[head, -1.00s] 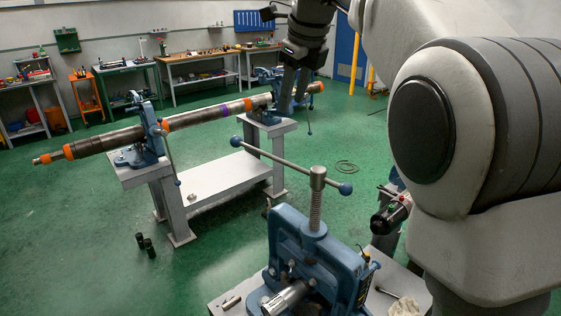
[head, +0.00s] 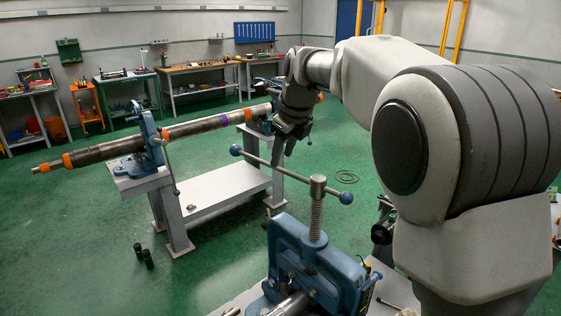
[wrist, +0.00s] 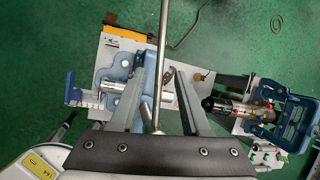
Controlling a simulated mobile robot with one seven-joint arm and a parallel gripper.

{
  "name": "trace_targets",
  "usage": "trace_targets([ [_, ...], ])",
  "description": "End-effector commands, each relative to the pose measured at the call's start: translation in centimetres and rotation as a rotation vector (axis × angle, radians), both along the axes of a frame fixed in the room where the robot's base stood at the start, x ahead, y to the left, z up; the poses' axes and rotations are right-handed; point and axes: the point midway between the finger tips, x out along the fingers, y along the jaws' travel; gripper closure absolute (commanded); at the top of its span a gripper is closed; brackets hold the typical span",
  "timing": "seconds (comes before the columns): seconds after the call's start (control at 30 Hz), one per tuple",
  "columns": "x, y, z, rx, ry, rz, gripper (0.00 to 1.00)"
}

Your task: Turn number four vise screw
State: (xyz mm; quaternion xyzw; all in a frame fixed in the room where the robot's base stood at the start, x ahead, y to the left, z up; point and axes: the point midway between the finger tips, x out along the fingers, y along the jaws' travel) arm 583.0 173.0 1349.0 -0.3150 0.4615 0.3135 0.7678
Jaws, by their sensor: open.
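The nearest blue pipe vise (head: 316,262) stands at the bottom middle of the head view. Its upright threaded screw (head: 316,215) carries a long cross handle (head: 265,163) with blue ball ends. No vise number is readable. My gripper (head: 285,153) points down near the far, left half of the handle. In the wrist view, my gripper (wrist: 160,68) has its two fingers apart, with the handle bar (wrist: 162,30) running between them in the picture. The gap in depth and any contact cannot be told. Nothing is gripped. Part of the vise (wrist: 118,62) shows below.
Another blue vise (wrist: 283,118) lies at the right in the wrist view. Across the floor, a long pipe (head: 195,127) rests in vises on a grey stand (head: 225,185). Two dark cylinders (head: 147,258) stand on the green floor, which is open at the left.

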Motion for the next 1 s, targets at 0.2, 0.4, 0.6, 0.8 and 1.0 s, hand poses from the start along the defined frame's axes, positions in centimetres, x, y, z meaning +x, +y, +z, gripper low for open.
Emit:
trace_targets([
  [0.2, 1.0, 0.5, -2.6, -0.001, 0.003, 0.000, 0.53],
  [0.4, 1.3, 0.7, -3.1, 0.000, 0.000, 0.000, 0.53],
  [0.6, 1.3, 0.6, -3.1, 0.000, 0.000, 0.000, 0.55],
  [0.8, 1.3, 0.6, -3.1, 0.000, 0.000, 0.000, 0.91],
  [1.0, 1.3, 0.6, -3.1, 0.000, 0.000, 0.000, 1.00],
])
